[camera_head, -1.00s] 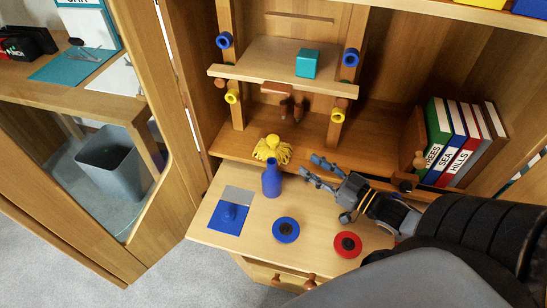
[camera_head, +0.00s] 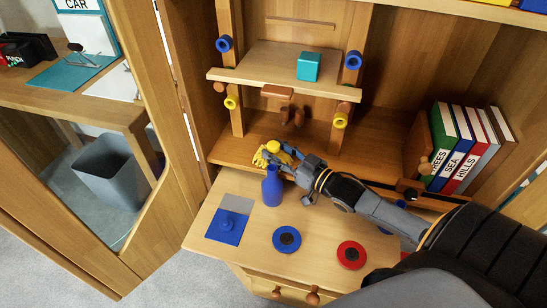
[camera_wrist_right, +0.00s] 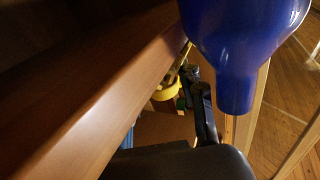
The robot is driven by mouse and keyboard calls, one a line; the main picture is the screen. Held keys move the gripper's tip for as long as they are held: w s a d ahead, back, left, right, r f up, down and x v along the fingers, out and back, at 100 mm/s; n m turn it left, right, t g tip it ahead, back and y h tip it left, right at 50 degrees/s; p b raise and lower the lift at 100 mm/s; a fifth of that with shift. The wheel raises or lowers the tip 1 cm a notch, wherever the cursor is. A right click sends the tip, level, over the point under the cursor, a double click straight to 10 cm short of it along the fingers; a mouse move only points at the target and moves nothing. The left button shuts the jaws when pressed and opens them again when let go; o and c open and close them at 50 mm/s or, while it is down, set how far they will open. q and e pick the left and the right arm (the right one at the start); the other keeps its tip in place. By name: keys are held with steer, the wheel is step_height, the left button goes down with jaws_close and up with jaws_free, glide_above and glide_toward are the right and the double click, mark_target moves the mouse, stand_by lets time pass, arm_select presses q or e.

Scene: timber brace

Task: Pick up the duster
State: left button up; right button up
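The duster (camera_head: 262,158) has a yellow head above the mouth of a blue bottle-shaped vase (camera_head: 272,188) on the light wooden desk top. My right gripper (camera_head: 282,154) is at the duster head, with its fingers against or around the yellow part. I cannot tell whether they are closed on it. In the right wrist view the blue vase (camera_wrist_right: 240,40) fills the upper right, close to the camera. A bit of yellow (camera_wrist_right: 172,90) shows beside a dark finger there. The duster's handle is hidden. My left gripper is not in view.
A blue disc (camera_head: 287,239), a red disc (camera_head: 351,254) and a blue square with a knob (camera_head: 228,226) lie on the desk top (camera_head: 258,226). A small shelf (camera_head: 270,70) holding a teal cube (camera_head: 310,66) is behind. Books (camera_head: 462,150) stand at right.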

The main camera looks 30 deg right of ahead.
mark_target(274, 145)
steer(key=shift+w+a, duration=0.15)
steer(key=shift+w, duration=0.4)
jaws_close()
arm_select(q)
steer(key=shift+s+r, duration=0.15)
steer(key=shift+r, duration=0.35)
arm_select(e)
steer(key=shift+r, duration=0.2)
step_height(274, 145, up, 4)
steer(key=shift+s+a+f+p, duration=0.15)
steer(key=shift+f+p, duration=0.1)
steer(key=shift+p, duration=0.65)
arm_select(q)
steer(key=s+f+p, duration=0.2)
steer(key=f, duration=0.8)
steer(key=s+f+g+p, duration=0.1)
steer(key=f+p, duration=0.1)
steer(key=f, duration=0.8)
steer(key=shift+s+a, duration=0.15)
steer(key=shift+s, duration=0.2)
arm_select(e)
steer(key=s+a+r, duration=0.2)
steer(key=s+r, duration=0.2)
steer(key=s, duration=0.2)
steer(key=s+a+r, duration=0.3)
steer(key=s+r, duration=0.2)
steer(key=s, duration=0.1)
steer(key=shift+s+a, duration=0.25)
steer(key=shift+r, duration=0.1)
